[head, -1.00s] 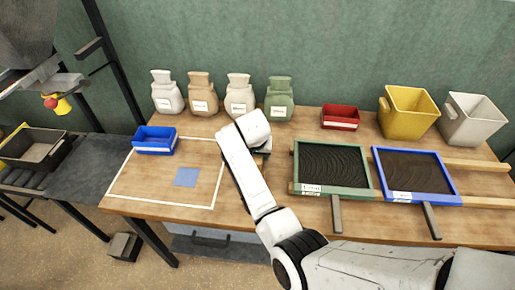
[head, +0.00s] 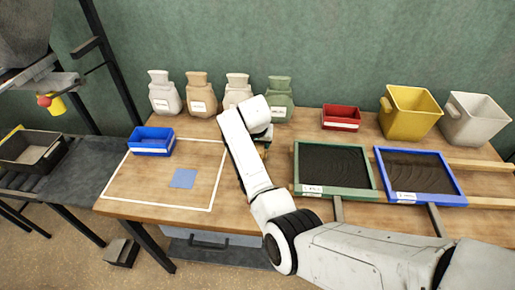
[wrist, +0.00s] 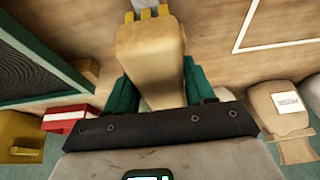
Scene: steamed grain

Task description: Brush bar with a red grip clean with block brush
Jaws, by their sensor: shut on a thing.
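My gripper (wrist: 158,88) is shut on a tan wooden block with yellow tufts at its far end, which looks like the block brush (wrist: 150,55). Its teal fingers stand on either side of the block. A pale piece shows beyond the yellow tufts at the top edge of the wrist view; I cannot tell what it is. In the head view my arm covers most of the gripper and the held block, left of the green-framed tray. I cannot make out a bar with a red grip in either view.
A green-framed tray (head: 297,178) and a blue-framed tray (head: 457,188) of dark material lie on the right. Sacks, a red bin (head: 341,124), a yellow bin (head: 408,120) and a pale bin (head: 473,125) line the back. A blue bin (head: 151,150) stands left, by a white-outlined area containing a blue square (head: 183,179).

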